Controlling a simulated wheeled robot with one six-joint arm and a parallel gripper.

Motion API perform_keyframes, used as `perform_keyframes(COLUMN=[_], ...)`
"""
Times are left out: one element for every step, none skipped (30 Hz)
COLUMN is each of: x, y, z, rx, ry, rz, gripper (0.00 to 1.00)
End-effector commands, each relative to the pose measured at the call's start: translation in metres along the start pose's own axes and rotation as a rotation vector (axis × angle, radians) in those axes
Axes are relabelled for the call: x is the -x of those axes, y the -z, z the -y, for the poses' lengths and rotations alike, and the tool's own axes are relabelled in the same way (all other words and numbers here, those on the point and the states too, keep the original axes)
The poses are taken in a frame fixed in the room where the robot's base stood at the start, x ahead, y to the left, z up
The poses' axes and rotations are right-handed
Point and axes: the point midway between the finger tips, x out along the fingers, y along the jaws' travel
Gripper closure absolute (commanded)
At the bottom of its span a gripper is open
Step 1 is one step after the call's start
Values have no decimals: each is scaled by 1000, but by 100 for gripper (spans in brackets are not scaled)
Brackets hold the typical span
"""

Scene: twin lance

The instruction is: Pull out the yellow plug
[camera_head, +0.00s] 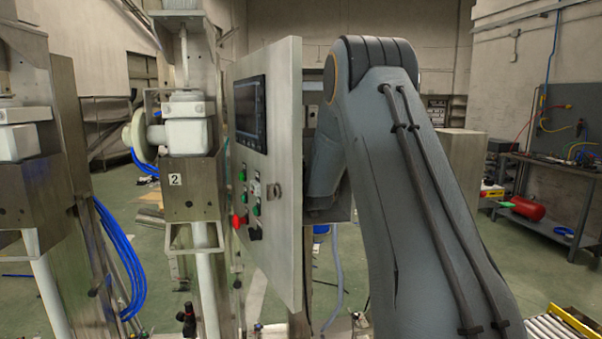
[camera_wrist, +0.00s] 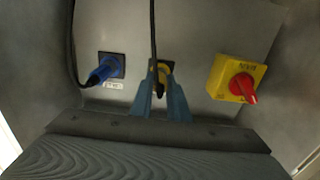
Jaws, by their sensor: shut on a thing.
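The yellow plug (camera_wrist: 161,69) shows in the wrist view at the middle of a grey metal panel, in front of a dark socket. A black cable rises from it. My gripper (camera_wrist: 160,88) has its two blue fingers on either side of the plug and is shut on it. The fingers hide part of the plug, and I cannot tell how deep it sits in the socket. In the head view my arm hides the gripper and the plug.
A blue plug (camera_wrist: 104,72) with a black cable sits in a socket to the left. A yellow switch box (camera_wrist: 234,78) with a red knob (camera_wrist: 243,87) is to the right. In the head view, an open control panel door (camera_head: 284,170) stands close to my arm.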

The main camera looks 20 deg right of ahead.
Motion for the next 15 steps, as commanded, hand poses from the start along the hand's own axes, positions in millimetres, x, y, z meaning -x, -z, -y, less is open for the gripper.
perform_keyframes(x=[0, 0, 0, 0, 0, 1, 1, 2, 2, 3, 3, 4, 5, 5, 6], y=[0, 0, 0, 0, 0, 0, 0, 0, 0, 0, 0, 0, 0, 0, 0], z=[0, 0, 0, 0, 0, 0, 0, 0, 0, 0, 0, 0, 0, 0, 0], rx=[0, 0, 0, 0, 0, 0, 0, 0, 0, 0, 0, 0, 0, 0, 0], ry=[0, 0, 0, 0, 0, 0, 0, 0, 0, 0, 0, 0, 0, 0, 0], rz=[0, 0, 0, 0, 0, 0, 0, 0, 0, 0, 0, 0, 0, 0, 0], gripper=[100, 100, 100, 100, 100, 100, 100, 100, 100, 100, 100, 100, 100, 100, 100])
